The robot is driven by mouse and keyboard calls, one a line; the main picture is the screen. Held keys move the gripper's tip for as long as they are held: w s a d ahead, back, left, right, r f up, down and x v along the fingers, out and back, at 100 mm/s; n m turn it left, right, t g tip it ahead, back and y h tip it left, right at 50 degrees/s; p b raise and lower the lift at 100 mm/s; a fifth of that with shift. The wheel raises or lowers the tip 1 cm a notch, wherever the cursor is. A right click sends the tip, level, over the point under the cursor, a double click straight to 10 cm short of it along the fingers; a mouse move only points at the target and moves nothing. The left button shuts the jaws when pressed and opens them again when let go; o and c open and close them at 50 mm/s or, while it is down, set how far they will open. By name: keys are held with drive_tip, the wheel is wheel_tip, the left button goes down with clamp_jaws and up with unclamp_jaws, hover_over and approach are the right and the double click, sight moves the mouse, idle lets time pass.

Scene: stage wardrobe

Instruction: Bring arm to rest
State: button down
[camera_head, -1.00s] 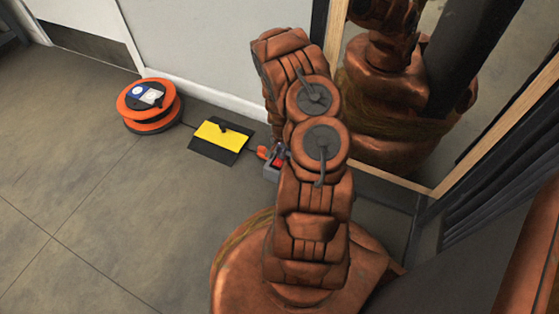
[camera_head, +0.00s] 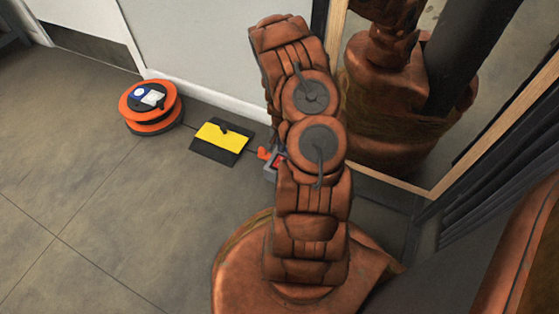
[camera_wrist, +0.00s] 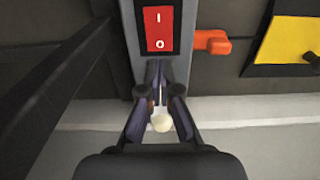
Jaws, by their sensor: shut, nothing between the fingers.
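My arm (camera_head: 315,200) is raised in the middle of the head view and bends away toward the wall. My gripper (camera_wrist: 160,98) shows only in the wrist view, its dark fingers drawn together with nothing held. Just beyond the fingertips in that picture is a grey box with a red rocker switch (camera_wrist: 158,28) marked I and O. I cannot tell whether the fingertips touch the box. The switch box shows partly behind my arm in the head view (camera_head: 277,163). A small pale round thing (camera_wrist: 162,123) shows between the finger links; I cannot tell what it is.
An orange lever (camera_wrist: 212,41) juts from the box's side. A yellow plate on a dark mat (camera_head: 222,136) and an orange cable reel (camera_head: 151,105) are on the floor to the left. A wood-framed mirror (camera_head: 338,50) stands close on the right.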

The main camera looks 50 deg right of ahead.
drive_tip(key=shift+r, duration=0.65)
drive_tip(key=a+r+n+p, duration=0.2)
drive_tip(key=a+r+p, duration=0.5)
drive_tip(key=r, duration=0.9)
drive_tip(key=a+r+n+p, duration=0.3)
drive_tip(key=a+r+p, duration=0.35)
drive_tip(key=r, duration=0.95)
drive_tip(key=a+r+n+p, duration=0.2)
drive_tip(key=a+r+p, duration=0.5)
drive_tip(key=r, duration=0.9)
drive_tip(key=s+a+r+n+p, duration=0.2)
drive_tip(key=s+a+r+p, duration=0.2)
drive_tip(key=s+r+p, duration=0.3)
drive_tip(key=s+a+r+n+g+p, duration=0.1)
drive_tip(key=s+a+r+n+p, duration=0.2)
drive_tip(key=r, duration=1.1)
drive_tip(key=s+a+r+n+p, duration=0.2)
drive_tip(key=s+a+r+p, duration=0.4)
drive_tip(key=s+r+p, duration=0.4)
drive_tip(key=shift+s+a+r+n+g+p, duration=0.35)
drive_tip(key=shift+s+r+n+g+p, duration=0.05)
drive_tip(key=shift+s+r, duration=0.4)
drive_tip(key=c, duration=1.8)
unclamp_jaws()
drive_tip(key=shift+c, duration=0.2)
